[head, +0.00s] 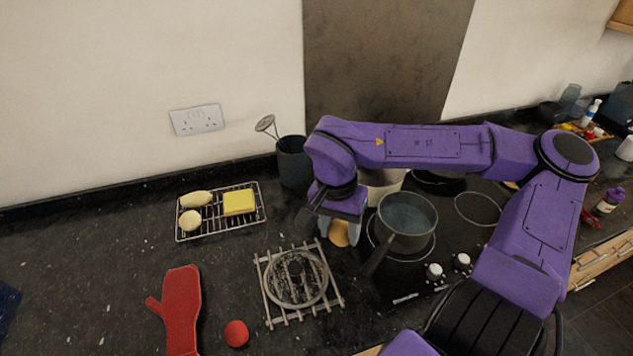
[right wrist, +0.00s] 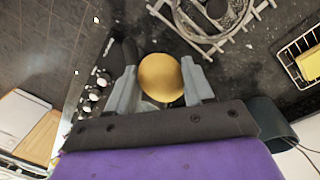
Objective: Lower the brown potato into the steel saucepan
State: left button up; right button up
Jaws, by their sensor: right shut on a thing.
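My right gripper (head: 340,229) is shut on the brown potato (head: 339,238), just left of the steel saucepan (head: 408,240). In the right wrist view the golden-brown potato (right wrist: 162,78) sits between the two grey fingers of the gripper (right wrist: 160,74). The saucepan stands upright on the front of the black hob, its dark handle pointing toward the lower left. The part of its inside that shows looks empty. I cannot tell how high the potato is above the worktop. My left gripper is not in view.
A wire rack (head: 250,218) holds two pale oval things and a yellow block. A trivet (head: 270,313) bears a glass lid (head: 296,289). A red mitt (head: 181,310) and a red ball-like thing (head: 236,333) lie in front. A dark utensil pot (head: 293,163) and another pan (head: 383,188) stand behind.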

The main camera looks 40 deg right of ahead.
jog(key=s+d+f, duration=0.1)
jog(key=d+f, duration=0.1)
jog(key=d, duration=2.2)
jog(key=shift+s+d, duration=0.2)
jog(key=shift+d, duration=0.15)
jog(key=shift+f, duration=0.1)
jog(key=shift+f+b, duration=2.25)
jog(key=shift+f, duration=3)
jog(key=shift+f+b, duration=1.1)
jog(key=shift+f, duration=1.4)
